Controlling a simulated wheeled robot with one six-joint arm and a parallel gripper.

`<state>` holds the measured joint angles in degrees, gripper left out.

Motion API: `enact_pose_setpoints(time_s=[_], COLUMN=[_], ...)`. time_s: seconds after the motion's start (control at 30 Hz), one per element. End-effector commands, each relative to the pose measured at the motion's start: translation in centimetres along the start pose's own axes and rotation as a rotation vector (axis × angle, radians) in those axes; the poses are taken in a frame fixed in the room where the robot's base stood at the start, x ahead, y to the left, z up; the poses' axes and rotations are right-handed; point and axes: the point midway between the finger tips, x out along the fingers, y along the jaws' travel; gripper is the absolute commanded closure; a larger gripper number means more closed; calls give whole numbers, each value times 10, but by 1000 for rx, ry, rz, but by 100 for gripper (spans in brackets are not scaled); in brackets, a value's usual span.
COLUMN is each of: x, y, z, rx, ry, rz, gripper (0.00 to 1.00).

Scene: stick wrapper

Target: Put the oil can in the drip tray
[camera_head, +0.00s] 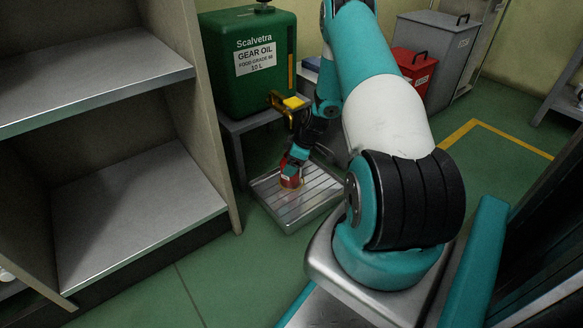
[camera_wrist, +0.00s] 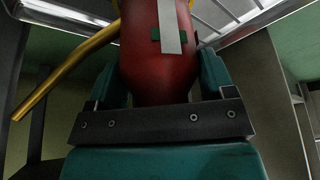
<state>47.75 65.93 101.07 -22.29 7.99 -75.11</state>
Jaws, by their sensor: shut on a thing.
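The oil can is red with a thin brass spout; it shows large in the wrist view (camera_wrist: 160,60) and small in the head view (camera_head: 290,181). My gripper (camera_head: 294,163) is shut on the can, with a teal finger on each side of its body in the wrist view (camera_wrist: 165,78). The drip tray (camera_head: 310,205) is a ribbed metal tray on the green floor. In the head view the can appears over the tray's left back part. I cannot tell whether the can's base touches the tray. The fingers hide part of the can.
A green gear oil drum (camera_head: 250,90) with a yellow-handled tap (camera_head: 290,102) stands on a low metal stand (camera_head: 250,122), close behind the tray. A metal shelf unit (camera_head: 140,200) is at left. A red box (camera_head: 414,66) and grey bin (camera_head: 440,45) stand behind my arm.

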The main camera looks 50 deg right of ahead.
Motion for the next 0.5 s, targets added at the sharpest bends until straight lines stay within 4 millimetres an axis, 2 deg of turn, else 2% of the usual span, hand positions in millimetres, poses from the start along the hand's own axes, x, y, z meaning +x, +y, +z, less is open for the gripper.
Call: enact_pose_setpoints(time_s=[0.33, 0.37, 0.47, 0.5], x=[2, 2, 2, 2], y=[1, 0, 0, 0], z=[0, 1, 0, 0], rx=[0, 0, 0, 0], ry=[1, 0, 0, 0], rz=[1, 0, 0, 0], gripper=[62, 22, 0, 0])
